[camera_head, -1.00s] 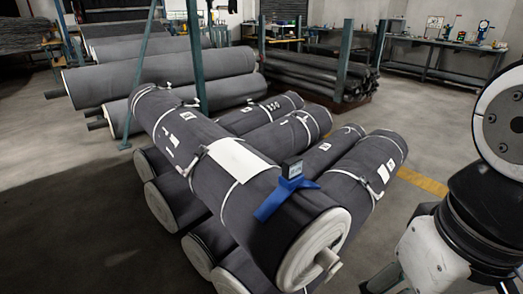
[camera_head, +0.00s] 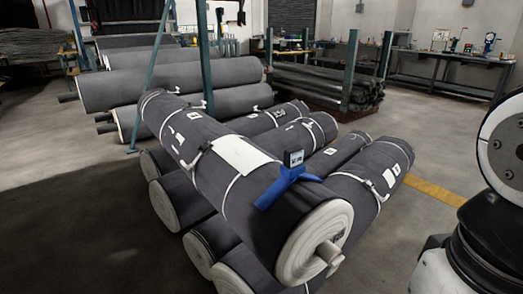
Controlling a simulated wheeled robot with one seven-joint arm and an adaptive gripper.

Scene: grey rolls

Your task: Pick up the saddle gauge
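The saddle gauge (camera_head: 288,184) is a blue forked piece with a small dark box and pale display on top. It sits astride the top of the uppermost grey roll (camera_head: 222,178), near that roll's front end. My gripper is not in view. Only part of my arm (camera_head: 490,200) shows at the right edge, well apart from the gauge.
The top roll lies across several grey rolls (camera_head: 362,180) on the floor. More rolls (camera_head: 170,80) lie behind a teal post (camera_head: 205,65) at the back left. A workbench (camera_head: 450,58) stands at the back right. Floor right of the stack is open.

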